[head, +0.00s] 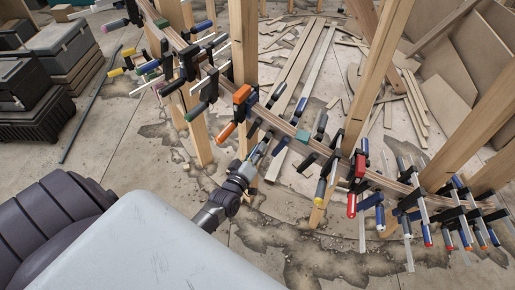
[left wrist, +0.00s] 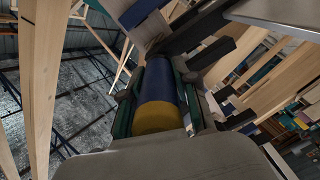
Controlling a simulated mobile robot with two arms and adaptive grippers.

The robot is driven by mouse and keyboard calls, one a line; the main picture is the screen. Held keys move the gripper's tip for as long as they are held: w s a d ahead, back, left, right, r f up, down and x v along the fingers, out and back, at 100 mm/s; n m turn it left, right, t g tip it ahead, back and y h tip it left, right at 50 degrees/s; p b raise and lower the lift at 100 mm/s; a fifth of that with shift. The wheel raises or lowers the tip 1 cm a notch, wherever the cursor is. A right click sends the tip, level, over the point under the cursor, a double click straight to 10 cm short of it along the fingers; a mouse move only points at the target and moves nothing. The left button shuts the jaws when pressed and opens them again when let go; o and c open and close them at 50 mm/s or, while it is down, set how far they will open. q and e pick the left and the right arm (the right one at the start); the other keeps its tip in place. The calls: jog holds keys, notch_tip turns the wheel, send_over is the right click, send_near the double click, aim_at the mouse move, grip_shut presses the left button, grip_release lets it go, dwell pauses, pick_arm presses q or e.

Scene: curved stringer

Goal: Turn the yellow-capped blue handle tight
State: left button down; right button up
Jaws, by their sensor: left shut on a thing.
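The yellow-capped blue handle (left wrist: 160,88) fills the middle of the left wrist view, its yellow cap toward the camera. My left gripper (left wrist: 152,100) has a finger along each side of it and is shut on it. In the head view my left gripper (head: 243,174) reaches the near side of the curved wooden stringer (head: 290,131) at its middle. It hides most of the held handle there. My right gripper is not in view.
Many clamps with coloured handles line the stringer on both sides, including an orange one (head: 242,95) and a red one (head: 352,205) near my gripper. Upright wooden posts (head: 377,70) stand along it. Dark toolboxes (head: 40,85) are at the left. Loose boards lie behind.

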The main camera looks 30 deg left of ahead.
pick_arm(q)
jog(key=m+p, duration=0.1)
jog(key=m, duration=0.2)
jog(key=shift+d+m, duration=0.1)
jog(key=shift+m, duration=1.6)
jog(key=shift+f, duration=0.1)
jog(key=c, duration=0.9)
grip_release()
jog(key=shift+o, duration=0.2)
jog(key=s+d, duration=0.1)
jog(key=s, duration=1.1)
jog(key=shift+d, duration=0.25)
